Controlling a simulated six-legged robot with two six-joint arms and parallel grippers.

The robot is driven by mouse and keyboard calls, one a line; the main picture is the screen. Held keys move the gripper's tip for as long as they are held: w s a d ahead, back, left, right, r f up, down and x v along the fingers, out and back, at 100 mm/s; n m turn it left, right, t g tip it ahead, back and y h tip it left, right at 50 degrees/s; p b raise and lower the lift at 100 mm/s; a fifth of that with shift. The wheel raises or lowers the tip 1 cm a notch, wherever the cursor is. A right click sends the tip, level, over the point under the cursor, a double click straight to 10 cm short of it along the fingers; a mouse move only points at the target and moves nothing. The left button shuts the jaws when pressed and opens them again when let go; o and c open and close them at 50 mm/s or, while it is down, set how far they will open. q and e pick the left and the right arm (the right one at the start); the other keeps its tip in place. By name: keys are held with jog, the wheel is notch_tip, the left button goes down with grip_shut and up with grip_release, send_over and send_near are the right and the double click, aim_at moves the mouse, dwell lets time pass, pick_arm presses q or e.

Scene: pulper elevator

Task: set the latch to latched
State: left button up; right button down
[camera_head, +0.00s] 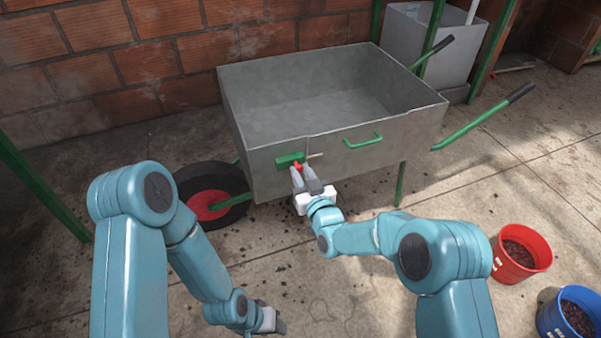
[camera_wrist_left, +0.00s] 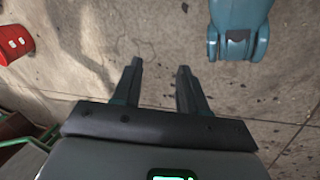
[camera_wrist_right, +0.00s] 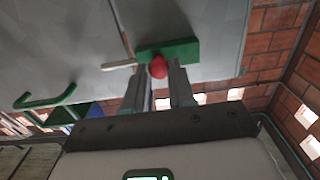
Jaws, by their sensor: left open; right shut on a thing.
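The latch (camera_head: 288,160) is a green block with a red knob on the front wall of the grey metal cart (camera_head: 260,169). A pale bar (camera_head: 315,155) sticks out to the right of the block. In the right wrist view the red knob (camera_wrist_right: 158,71) sits at my right gripper's fingertips, with the green block (camera_wrist_right: 180,50) behind it. My right gripper (camera_head: 299,168) is shut on the red knob; the fingers hide part of it. My left gripper (camera_wrist_left: 156,70) is open and empty, low over the floor, away from the cart.
A green handle (camera_head: 363,141) sits on the cart's front wall, right of the latch. A red-and-black wheel (camera_head: 212,195) is at its left. A red bucket (camera_head: 521,254) and a blue bucket (camera_head: 568,314) stand at lower right. Brick walls close the back.

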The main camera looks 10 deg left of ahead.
jog(key=c, duration=0.9)
grip_release()
jog(key=shift+w+d, duration=0.15)
jog(key=shift+d, duration=0.1)
jog(key=shift+c, duration=0.2)
jog(key=shift+a, duration=0.1)
jog(key=shift+s+d, duration=0.25)
jog(key=shift+s, duration=0.2)
pick_arm(q)
jog(key=shift+g, duration=0.4)
jog(key=r+p, duration=0.1)
jog(key=s+r+p, duration=0.2)
jog(key=r+p, duration=0.1)
jog(key=shift+s+d, duration=0.1)
jog(key=shift+d, duration=0.3)
pick_arm(e)
jog(key=v, duration=1.5)
jog(key=shift+s+d, duration=0.2)
